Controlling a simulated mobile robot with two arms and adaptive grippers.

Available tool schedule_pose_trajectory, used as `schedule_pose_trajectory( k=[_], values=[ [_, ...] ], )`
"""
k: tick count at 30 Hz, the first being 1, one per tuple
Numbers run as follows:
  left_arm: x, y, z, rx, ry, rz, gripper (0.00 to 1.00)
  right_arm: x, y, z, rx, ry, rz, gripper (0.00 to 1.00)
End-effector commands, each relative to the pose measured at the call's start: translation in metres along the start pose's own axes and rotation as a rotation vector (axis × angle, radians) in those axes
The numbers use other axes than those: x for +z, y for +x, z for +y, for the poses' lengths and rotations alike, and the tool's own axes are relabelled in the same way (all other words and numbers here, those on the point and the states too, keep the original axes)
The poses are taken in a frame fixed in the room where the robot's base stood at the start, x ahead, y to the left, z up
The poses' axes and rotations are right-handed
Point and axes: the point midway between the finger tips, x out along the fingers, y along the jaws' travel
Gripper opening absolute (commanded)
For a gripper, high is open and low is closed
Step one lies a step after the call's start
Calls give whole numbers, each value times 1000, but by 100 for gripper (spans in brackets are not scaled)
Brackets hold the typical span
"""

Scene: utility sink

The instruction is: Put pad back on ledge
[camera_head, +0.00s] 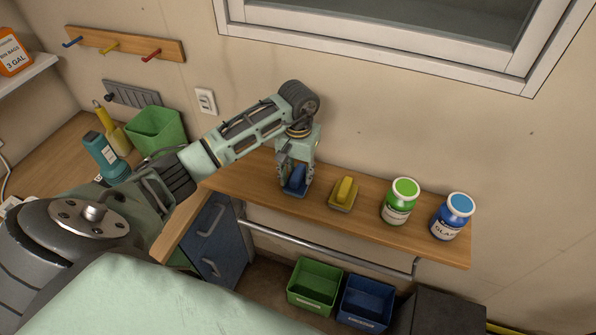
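A wooden ledge (410,237) runs along the wall. My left gripper (295,181) points down over the ledge's left part, with its fingers on either side of a blue pad (297,176). The pad is at a small blue tray (293,194) on the ledge. The fingers partly hide the pad, and I cannot tell whether they press on it or whether it touches the tray. A yellow pad (345,189) sits in a yellowish tray (342,206) to the right. My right gripper is not in view.
A green-lidded jar (398,208) and a blue-lidded jar (451,222) stand on the ledge's right part. A metal rail (320,248) runs below its front. Green (313,291) and blue (364,311) bins are below. A green bin (156,130) and teal flashlight (105,156) stand at left.

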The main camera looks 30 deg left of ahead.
Motion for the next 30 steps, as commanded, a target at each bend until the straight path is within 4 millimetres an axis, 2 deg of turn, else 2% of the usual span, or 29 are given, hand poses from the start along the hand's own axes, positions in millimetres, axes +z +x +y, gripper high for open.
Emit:
schedule_pose_trajectory(
  k=[3, 7, 15, 21, 30],
  values=[
    [0, -3, 0, 0, 0, 0, 39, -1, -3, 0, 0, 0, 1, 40],
    [-2, -14, 0, 0, 2, 6, 39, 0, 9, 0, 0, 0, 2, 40],
    [-2, -70, -1, -1, 0, 8, 39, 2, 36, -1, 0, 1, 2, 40],
    [-1, -103, 0, 1, 0, 5, 39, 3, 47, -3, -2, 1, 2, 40],
    [0, -121, 0, 0, 0, 0, 39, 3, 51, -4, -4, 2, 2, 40]
  ],
)
